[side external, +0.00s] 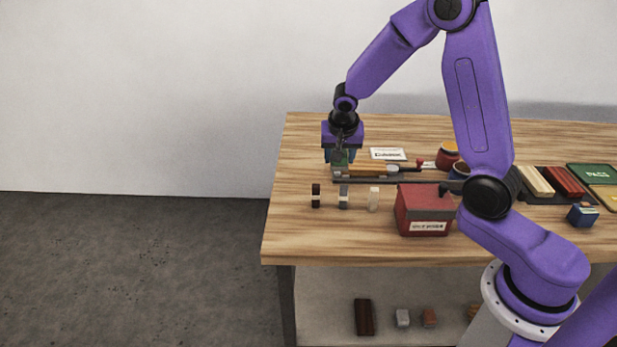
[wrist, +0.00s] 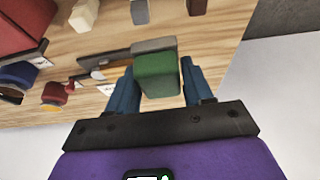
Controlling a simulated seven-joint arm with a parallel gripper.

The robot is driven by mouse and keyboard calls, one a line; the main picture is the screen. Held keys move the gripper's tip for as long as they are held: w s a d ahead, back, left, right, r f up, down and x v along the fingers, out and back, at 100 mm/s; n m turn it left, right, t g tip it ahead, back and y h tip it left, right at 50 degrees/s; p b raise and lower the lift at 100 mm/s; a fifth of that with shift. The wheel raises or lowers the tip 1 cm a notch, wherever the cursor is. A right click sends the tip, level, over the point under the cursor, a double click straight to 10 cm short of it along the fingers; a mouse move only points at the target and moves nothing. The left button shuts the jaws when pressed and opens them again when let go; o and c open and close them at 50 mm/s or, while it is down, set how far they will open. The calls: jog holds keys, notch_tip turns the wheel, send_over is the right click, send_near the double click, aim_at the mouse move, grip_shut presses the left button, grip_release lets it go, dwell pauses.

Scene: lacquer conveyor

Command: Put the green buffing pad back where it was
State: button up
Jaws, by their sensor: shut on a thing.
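The green buffing pad (wrist: 157,76) is a green block with a grey layer along one side. In the wrist view it sits between the two blue fingers of my gripper (wrist: 161,90), which is shut on it. In the side view, my gripper (side external: 341,157) points down over the table's left part, and the green pad (side external: 337,158) shows at its fingertips. It is by the left end of a dark rack (side external: 385,181) with an orange-handled tool (side external: 362,171). I cannot tell whether the pad touches anything below.
A dark block (side external: 316,196), a grey block (side external: 344,197) and a pale block (side external: 374,200) stand in front. A red box (side external: 422,212) is to their right. A white card (side external: 388,154) and a red-and-yellow pot (side external: 448,156) lie behind. The table's left end is clear.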

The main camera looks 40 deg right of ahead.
jog(key=w+f, duration=0.3)
jog(key=w, duration=0.5)
send_over(309, 178)
jog(key=s+a, duration=0.1)
jog(key=f, duration=0.6)
jog(key=shift+s+a, duration=0.1)
jog(key=shift+s, duration=0.1)
jog(key=shift+w+f, duration=0.2)
jog(key=shift+f, duration=1.55)
jog(key=shift+f, duration=0.2)
jog(key=o, duration=1.1)
jog(key=shift+r, duration=0.1)
